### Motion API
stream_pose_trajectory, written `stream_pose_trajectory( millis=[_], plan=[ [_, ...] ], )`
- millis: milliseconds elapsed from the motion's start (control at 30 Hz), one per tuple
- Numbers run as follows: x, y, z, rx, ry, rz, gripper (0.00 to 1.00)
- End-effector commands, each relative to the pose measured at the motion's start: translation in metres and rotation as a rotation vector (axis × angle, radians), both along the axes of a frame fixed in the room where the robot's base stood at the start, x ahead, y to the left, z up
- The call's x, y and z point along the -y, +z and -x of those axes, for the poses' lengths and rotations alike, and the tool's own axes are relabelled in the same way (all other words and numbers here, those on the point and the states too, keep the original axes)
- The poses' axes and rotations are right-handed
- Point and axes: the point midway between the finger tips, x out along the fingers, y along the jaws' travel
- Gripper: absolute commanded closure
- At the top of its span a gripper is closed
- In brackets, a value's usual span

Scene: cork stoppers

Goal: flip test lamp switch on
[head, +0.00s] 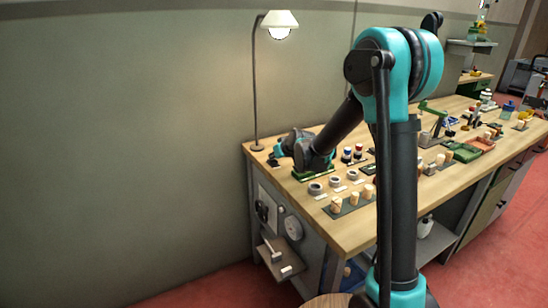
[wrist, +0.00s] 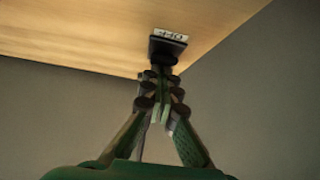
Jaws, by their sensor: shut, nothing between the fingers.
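The test lamp (head: 280,19) stands at the table's far left corner, with a cream shade on a thin dark pole. A white bulb shows under the shade; I cannot tell for sure whether it is lit. In the wrist view, a small dark switch (wrist: 165,48) with a pale lettered label sits on the wood top near its edge. My gripper (wrist: 161,82) is shut and empty, its fingertips pointing at the switch and very close to it. I cannot tell whether they touch. The lever's position is hidden by the fingers.
The wooden workbench (head: 390,212) carries several cork stoppers (head: 335,204), grey rings (head: 316,187), a green tray (head: 466,153) and a red tray (head: 482,143) to the right of my wrist. A plain wall (head: 130,150) stands behind the lamp.

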Motion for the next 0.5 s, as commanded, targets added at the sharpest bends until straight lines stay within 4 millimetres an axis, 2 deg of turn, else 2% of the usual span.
stream_pose_trajectory(
  millis=[233,500],
  plan=[
    [0.001,-0.0023,0.0024,-0.005,0.001,0.003,1.0],
    [-0.0047,0.0012,-0.0056,-0.004,0.002,0.002,1.0]
  ],
)
